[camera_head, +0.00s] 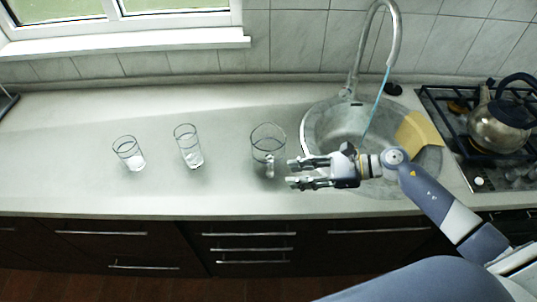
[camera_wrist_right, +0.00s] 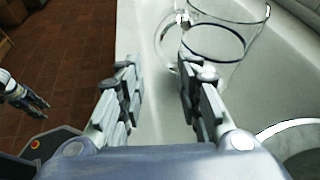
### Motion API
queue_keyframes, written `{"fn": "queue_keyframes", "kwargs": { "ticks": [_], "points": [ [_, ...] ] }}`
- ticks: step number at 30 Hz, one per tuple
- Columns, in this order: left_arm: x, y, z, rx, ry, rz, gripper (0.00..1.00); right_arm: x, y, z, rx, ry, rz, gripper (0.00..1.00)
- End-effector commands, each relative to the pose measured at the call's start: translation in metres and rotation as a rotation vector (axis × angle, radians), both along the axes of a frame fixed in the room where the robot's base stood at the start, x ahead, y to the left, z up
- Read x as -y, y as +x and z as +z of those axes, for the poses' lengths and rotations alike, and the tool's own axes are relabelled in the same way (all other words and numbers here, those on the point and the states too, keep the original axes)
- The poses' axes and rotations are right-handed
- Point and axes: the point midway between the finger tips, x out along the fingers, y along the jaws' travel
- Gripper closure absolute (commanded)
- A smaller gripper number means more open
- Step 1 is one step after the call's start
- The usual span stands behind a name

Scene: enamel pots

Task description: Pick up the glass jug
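The glass jug (camera_head: 268,141) stands upright on the pale counter, left of the sink, in the head view. It also shows at the top of the right wrist view (camera_wrist_right: 228,45), with its clear handle (camera_wrist_right: 162,45) toward my gripper. My right gripper (camera_head: 291,173) is just right of and in front of the jug, its fingers pointing left. In the wrist view my right gripper (camera_wrist_right: 165,78) is open and empty, with the handle just beyond the fingertips. My left gripper (camera_wrist_right: 36,104) shows small at the left of the wrist view, away from the counter, its fingers apart.
Two drinking glasses (camera_head: 188,147) (camera_head: 129,153) stand left of the jug. A round sink (camera_head: 318,125) with a tall tap (camera_head: 397,35) is behind my right arm. A kettle (camera_head: 500,125) sits on the stove at right.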

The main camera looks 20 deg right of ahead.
Motion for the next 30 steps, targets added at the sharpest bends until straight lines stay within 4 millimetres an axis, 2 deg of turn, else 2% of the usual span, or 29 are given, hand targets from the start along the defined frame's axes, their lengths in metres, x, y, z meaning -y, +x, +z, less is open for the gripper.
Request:
{"fn": "queue_keyframes", "kwargs": {
  "ticks": [3, 10, 15, 24, 28, 30],
  "points": [
    [0.000, 0.000, 0.007, 0.000, 0.000, -0.002, 0.60, -0.007, 0.003, 0.001, 0.001, 0.002, 0.000, 0.68],
    [-0.016, 0.003, 0.030, 0.003, 0.019, -0.001, 0.60, -0.031, 0.015, 0.001, 0.001, 0.003, 0.000, 0.68],
    [-0.018, 0.004, 0.035, 0.004, 0.022, 0.002, 0.60, -0.045, 0.022, -0.010, 0.000, 0.001, 0.000, 0.68],
    [-0.017, 0.005, 0.035, 0.005, 0.020, 0.002, 0.60, -0.047, 0.023, -0.013, 0.001, 0.000, 0.000, 0.68],
    [-0.013, 0.004, 0.035, 0.006, 0.016, 0.003, 0.60, -0.047, 0.023, -0.013, 0.001, 0.000, 0.000, 0.97],
    [-0.011, 0.004, 0.035, 0.005, 0.013, 0.003, 0.60, -0.047, 0.023, -0.013, 0.001, 0.000, 0.000, 1.00]
  ]
}}
